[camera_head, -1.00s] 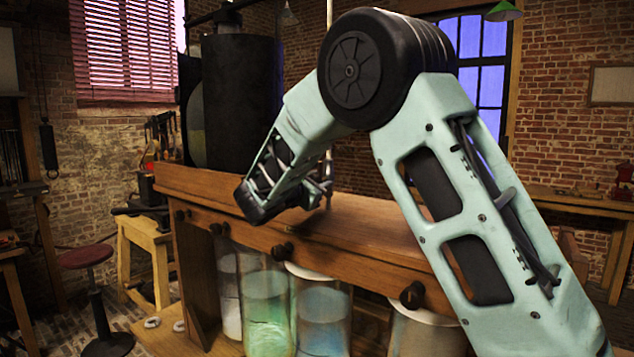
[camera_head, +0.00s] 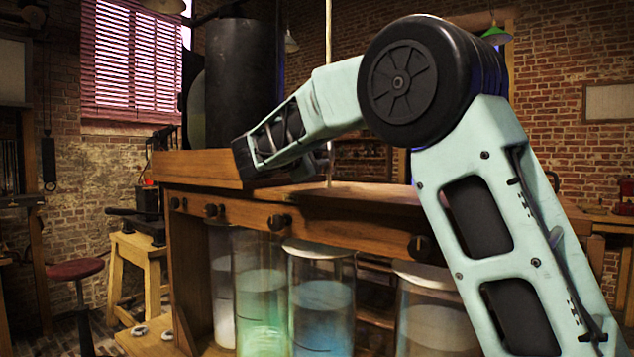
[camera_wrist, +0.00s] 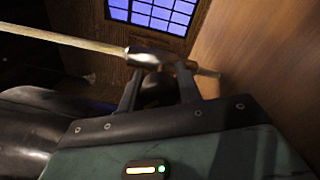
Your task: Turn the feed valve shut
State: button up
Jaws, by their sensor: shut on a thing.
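A thin pale upright rod (camera_head: 328,60) stands over the wooden bench top. In the wrist view the rod (camera_wrist: 70,41) runs across the picture, with a shiny metal fitting (camera_wrist: 150,57) around it. My gripper (camera_wrist: 160,70) has its two dark fingers closed on this fitting, close to the wood surface at right. In the head view my gripper (camera_head: 321,163) is dark, partly hidden by my forearm, and beside the rod just above the bench top. I cannot tell from the pictures whether this fitting is the feed valve, or how far it is turned.
The wooden bench (camera_head: 350,213) has several dark knobs (camera_head: 278,221) along its front. Below are glass jars, one with green liquid (camera_head: 262,300) and one with blue (camera_head: 322,305). A dark cylinder tank (camera_head: 240,85) stands at the back left. A stool (camera_head: 75,269) stands at left.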

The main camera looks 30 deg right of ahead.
jog(key=m+b, duration=0.2)
jog(key=b, duration=0.1)
jog(key=m+b, duration=0.2)
jog(key=b, duration=0.2)
jog(key=m+b, duration=0.2)
jog(key=b, duration=0.1)
jog(key=shift+f+m+h+b, duration=0.3)
jog(key=shift+m, duration=0.1)
jog(key=m+b, duration=0.3)
jog(key=m+g+b, duration=0.1)
jog(key=shift+r, duration=0.3)
jog(key=shift+r+m, duration=0.1)
jog(key=shift+m, duration=0.3)
jog(key=o, duration=1)
jog(key=shift+s, duration=0.1)
jog(key=shift+c, duration=0.2)
jog(key=shift+b, duration=0.3)
jog(key=b+v, duration=0.1)
jog(key=v, duration=1.6)
jog(key=shift+a+b, duration=0.25)
jog(key=shift+b, duration=0.1)
